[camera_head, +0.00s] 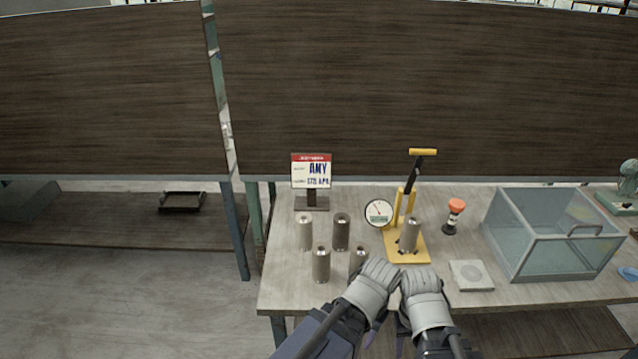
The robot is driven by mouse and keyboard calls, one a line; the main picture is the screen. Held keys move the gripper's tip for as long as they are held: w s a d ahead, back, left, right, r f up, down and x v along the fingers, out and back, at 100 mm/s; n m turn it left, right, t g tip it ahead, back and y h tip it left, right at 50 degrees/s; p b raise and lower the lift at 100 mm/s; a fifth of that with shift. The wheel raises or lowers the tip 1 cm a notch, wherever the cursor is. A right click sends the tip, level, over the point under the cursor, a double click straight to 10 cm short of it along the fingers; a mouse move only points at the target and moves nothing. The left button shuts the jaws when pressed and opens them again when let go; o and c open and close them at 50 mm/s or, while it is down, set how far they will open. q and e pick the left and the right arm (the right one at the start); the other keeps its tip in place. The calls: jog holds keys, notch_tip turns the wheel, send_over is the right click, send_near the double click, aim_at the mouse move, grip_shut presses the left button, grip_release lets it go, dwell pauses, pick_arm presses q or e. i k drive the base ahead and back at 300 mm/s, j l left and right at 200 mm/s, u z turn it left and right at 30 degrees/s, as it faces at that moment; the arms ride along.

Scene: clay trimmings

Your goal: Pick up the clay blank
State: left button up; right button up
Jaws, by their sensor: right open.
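Several grey upright cylinders stand on the table; I cannot tell which is the clay blank. One cylinder (305,232) is at the back left and a darker one (341,232) is beside it. Another cylinder (321,264) is in front. One more (358,259) is partly hidden behind my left gripper (379,272). A further cylinder (409,235) stands on the yellow lever stand (418,249). My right gripper (420,277) is open, beside my left one, in front of the stand. The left gripper's fingers are not clear.
A dial gauge (379,213) is beside the stand. A sign (311,171) stands behind the cylinders. To the right are a red-topped knob (454,208), a pale square slab (471,275) and a clear box (550,252). The table's left front corner (280,297) is bare.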

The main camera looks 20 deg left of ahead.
aim_at(412, 222)
jog(key=i+l, duration=0.25)
jog(key=l, duration=0.15)
jog(key=i+l, duration=0.25)
jog(key=l, duration=0.15)
jog(key=i+l, duration=0.25)
jog(key=l, duration=0.15)
jog(key=i+u, duration=0.05)
